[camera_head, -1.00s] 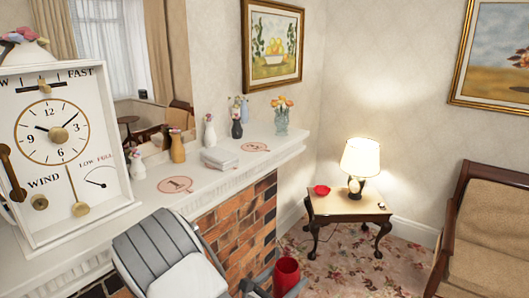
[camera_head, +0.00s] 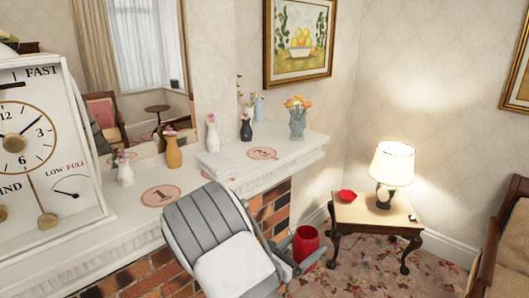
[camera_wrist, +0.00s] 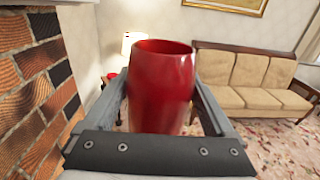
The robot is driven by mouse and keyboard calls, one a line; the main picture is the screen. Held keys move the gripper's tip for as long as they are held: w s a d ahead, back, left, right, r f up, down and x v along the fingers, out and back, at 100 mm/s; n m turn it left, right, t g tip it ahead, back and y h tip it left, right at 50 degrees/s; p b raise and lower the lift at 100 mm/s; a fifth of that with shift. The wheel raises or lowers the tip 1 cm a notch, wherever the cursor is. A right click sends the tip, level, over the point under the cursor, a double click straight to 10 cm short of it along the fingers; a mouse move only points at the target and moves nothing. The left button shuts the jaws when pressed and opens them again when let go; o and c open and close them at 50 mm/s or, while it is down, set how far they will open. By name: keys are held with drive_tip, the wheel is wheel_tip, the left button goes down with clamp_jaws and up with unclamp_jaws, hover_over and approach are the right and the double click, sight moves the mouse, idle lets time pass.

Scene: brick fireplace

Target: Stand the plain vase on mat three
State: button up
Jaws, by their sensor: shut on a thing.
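A plain glossy red vase (camera_head: 306,243) stands upright in my gripper (camera_head: 300,262), in front of and below the mantel shelf. In the wrist view the vase (camera_wrist: 162,85) fills the space between the two fingers of my gripper (camera_wrist: 160,100), and its open rim is at the top. A round pink mat marked 1 (camera_head: 160,196) lies on the near part of the shelf. Another round mat (camera_head: 262,153) lies farther along, towards the right end. Its mark is small and looks like a 3. My arm covers part of the shelf between them.
A big white clock (camera_head: 30,150) stands at the left of the mantel shelf (camera_head: 290,148). A lamp table (camera_head: 376,213) stands right. The brick fireplace (camera_wrist: 35,75) is close on my gripper's left.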

drive_tip(key=w+a+r+n+t+y, duration=0.25)
drive_tip(key=w+r, duration=0.85)
drive_tip(key=r, duration=0.6)
drive_tip(key=w+a+r+n+t+y+p, duration=0.1)
drive_tip(key=w+r+n+t+y+p, duration=0.2)
drive_tip(key=r, duration=1.6)
drive_tip(key=shift+m+g+y, duration=0.25)
drive_tip(key=shift+g+y, duration=0.2)
drive_tip(key=shift+y, duration=0.1)
drive_tip(key=shift+w+a+f+p, duration=0.5)
drive_tip(key=shift+w+a+f, duration=1)
drive_tip(key=shift+f, duration=0.3)
drive_tip(key=shift+w+a+f+p, duration=0.55)
drive_tip(key=shift+w+a+f, duration=0.8)
drive_tip(key=shift+w+f, duration=0.4)
drive_tip(key=shift+w+a+f+p, duration=0.5)
drive_tip(key=shift+w+a+f, duration=0.9)
drive_tip(key=shift+f, duration=0.5)
drive_tip(key=shift+f, duration=0.2)
drive_tip(key=o, duration=1.5)
